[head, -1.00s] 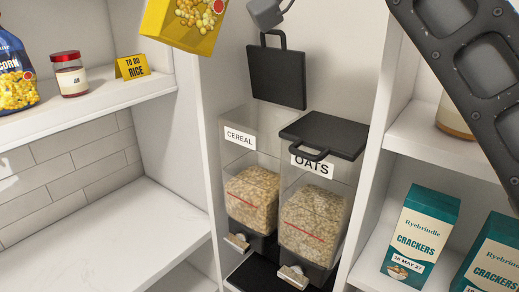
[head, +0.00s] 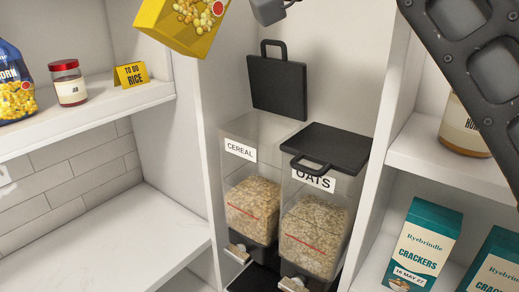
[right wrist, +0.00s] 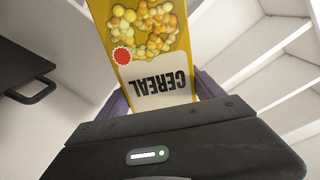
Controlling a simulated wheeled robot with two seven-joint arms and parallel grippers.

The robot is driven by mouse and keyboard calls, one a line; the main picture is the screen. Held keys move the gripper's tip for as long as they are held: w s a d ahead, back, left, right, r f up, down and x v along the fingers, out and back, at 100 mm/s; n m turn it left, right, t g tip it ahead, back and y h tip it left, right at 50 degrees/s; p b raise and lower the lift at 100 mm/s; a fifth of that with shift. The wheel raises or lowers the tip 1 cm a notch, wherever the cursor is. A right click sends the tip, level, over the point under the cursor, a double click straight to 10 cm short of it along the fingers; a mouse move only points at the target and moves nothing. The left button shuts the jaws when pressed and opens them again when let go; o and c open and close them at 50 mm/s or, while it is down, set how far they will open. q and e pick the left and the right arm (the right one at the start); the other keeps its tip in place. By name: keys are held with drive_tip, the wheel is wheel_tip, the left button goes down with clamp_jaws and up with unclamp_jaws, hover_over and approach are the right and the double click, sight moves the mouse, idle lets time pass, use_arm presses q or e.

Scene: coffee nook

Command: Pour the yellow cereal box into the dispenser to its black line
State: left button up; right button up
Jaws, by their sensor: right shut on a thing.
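The yellow cereal box (head: 180,24) is at the top of the head view, tilted, high and to the left of the dispensers. In the right wrist view the box (right wrist: 155,60) is between the fingers of my right gripper (right wrist: 158,92), which is shut on it; its lettering is upside down. The clear dispenser labelled CEREAL (head: 240,150) holds beige cereal. My left gripper is not in view.
The OATS dispenser (head: 315,183) stands close to the right, its black lid (head: 325,147) closed. Shelf walls rise on both sides. A jar (head: 68,84) and a rice sign (head: 131,75) are on the left shelf; cracker boxes (head: 424,245) and a honey jar (head: 462,128) are at right.

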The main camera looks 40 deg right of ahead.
drive_tip(key=shift+s+r, duration=0.2)
drive_tip(key=shift+r, duration=0.2)
drive_tip(key=shift+w+d+f+m, duration=0.1)
drive_tip(key=shift+w+f+m, duration=0.1)
drive_tip(key=shift+m, duration=0.1)
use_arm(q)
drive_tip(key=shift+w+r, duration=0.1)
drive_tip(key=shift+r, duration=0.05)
use_arm(e)
drive_tip(key=shift+s, duration=0.1)
drive_tip(key=shift+a+r, duration=0.1)
drive_tip(key=shift+a, duration=0.1)
drive_tip(key=shift+s+a, duration=0.1)
drive_tip(key=shift+a, duration=0.65)
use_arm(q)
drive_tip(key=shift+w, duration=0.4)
use_arm(e)
drive_tip(key=shift+s+m, duration=0.1)
drive_tip(key=shift+m, duration=0.6)
